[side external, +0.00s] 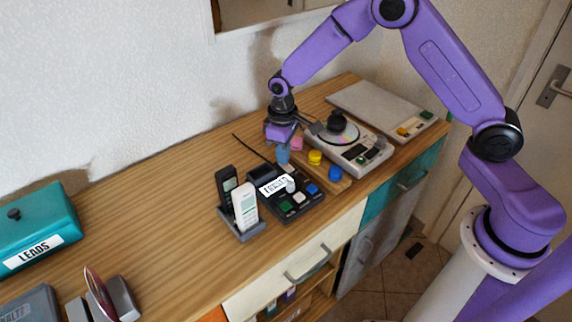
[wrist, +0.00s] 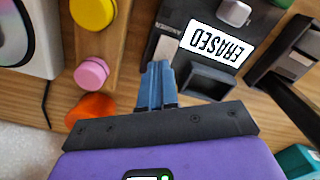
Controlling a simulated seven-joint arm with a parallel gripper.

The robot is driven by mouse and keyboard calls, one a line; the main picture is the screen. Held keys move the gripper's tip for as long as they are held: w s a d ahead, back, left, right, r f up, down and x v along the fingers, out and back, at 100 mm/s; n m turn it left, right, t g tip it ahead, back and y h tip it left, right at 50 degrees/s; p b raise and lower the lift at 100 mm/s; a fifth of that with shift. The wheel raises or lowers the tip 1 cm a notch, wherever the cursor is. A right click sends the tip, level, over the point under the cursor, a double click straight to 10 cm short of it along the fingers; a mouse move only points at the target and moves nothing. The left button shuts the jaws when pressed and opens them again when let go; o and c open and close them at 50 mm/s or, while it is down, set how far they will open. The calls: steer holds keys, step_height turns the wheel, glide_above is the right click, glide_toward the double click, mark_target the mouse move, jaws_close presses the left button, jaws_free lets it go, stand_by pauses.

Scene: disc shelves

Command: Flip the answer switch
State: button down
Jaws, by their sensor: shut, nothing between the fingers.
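The dark answering machine (side external: 309,203) lies on the wooden cabinet top, with a white label reading "ERASED" (side external: 273,185). The label also shows in the wrist view (wrist: 215,44). A small grey rounded knob (wrist: 234,12) stands beside the label; I cannot tell whether it is the answer switch. The machine's front carries green (side external: 285,205), white (side external: 299,197) and blue (side external: 312,188) buttons. My gripper (side external: 283,160) points down just behind the machine. Its blue fingers (wrist: 157,68) are together and empty, beside the machine's black open-topped box (wrist: 207,80). Fingertip contact cannot be told.
A cradle (side external: 243,235) with a white handset (side external: 245,206) and a black handset (side external: 226,181) stands left of the machine. A wooden strip with yellow (side external: 315,157), blue (side external: 335,172) and pink (side external: 297,143) knobs and a disc player (side external: 352,155) are right. A teal "LEADS" box (side external: 40,222) is far left.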

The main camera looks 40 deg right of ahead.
steer(key=shift+f, duration=0.2)
steer(key=shift+r, duration=3.5)
